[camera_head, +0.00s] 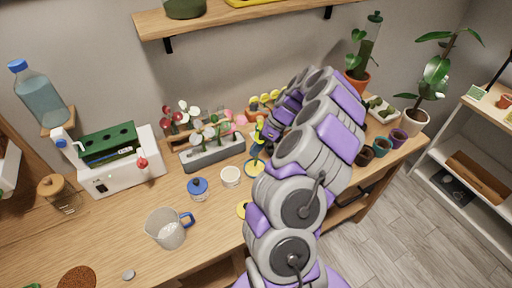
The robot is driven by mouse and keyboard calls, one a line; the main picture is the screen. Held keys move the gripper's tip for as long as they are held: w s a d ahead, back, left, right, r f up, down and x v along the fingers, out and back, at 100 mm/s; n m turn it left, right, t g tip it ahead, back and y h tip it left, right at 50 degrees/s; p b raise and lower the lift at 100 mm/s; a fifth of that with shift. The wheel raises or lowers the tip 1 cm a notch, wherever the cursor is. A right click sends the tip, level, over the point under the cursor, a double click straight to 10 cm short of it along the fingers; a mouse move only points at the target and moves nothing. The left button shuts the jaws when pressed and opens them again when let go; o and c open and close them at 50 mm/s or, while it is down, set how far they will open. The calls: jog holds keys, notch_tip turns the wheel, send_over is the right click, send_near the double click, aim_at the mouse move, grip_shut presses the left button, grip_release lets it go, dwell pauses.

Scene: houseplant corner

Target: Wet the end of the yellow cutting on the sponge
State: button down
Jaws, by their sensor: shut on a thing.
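My gripper (264,133) is at the end of my purple and grey arm, over the middle of the bench. It is shut on the yellow cutting (257,138), a small yellow and green piece that hangs down from it. Most of the fingers are hidden by my arm. A round, flat yellow thing with a blue rim (254,169), which looks like the sponge in its dish, lies on the bench just below the gripper in the picture. The cutting looks close above it; I cannot tell whether they touch.
A grey planter (212,153) with flower cuttings stands to the left. A white cup (230,177), a blue-lidded jar (198,188) and a measuring jug (167,229) stand nearby. A yellow disc (242,210) is partly hidden by my arm. Small pots (382,147) stand at right.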

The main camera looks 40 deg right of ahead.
jog(key=shift+d+f, duration=0.1)
jog(key=shift+d, duration=0.05)
jog(key=shift+a+f, duration=0.15)
jog(key=shift+a, duration=0.05)
jog(key=shift+d+f, duration=0.1)
jog(key=shift+f, duration=0.15)
dwell(0.4)
jog(key=shift+p, duration=0.95)
dwell(2.5)
notch_tip(320, 180, up, 7)
jog(key=p, duration=0.7)
dwell(0.3)
dwell(0.7)
